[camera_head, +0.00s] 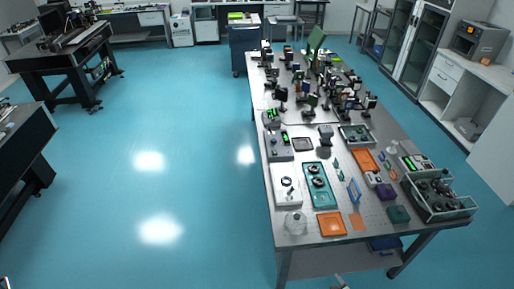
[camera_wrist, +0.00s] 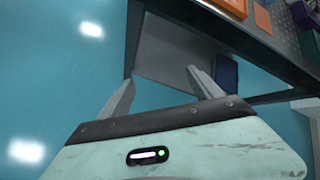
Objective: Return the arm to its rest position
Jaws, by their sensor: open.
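My gripper (camera_wrist: 160,76) shows in the wrist view with its two fingers spread apart and nothing between them. It hangs beside the near end of the long optical table (camera_head: 243,88), outside the tabletop, with the table's lower shelf (camera_wrist: 165,50) beyond the fingers. In the head view only a small pale part, apparently of my arm or gripper (camera_head: 342,283), shows at the bottom edge. The rest of my arm is out of view.
The table carries an orange tray (camera_head: 331,224), a teal tray (camera_head: 308,190), a glass vessel (camera_head: 295,222) and a crate (camera_head: 462,212). A dark blue box (camera_wrist: 226,72) sits on the lower shelf. Open blue floor (camera_head: 160,120) lies left of the table.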

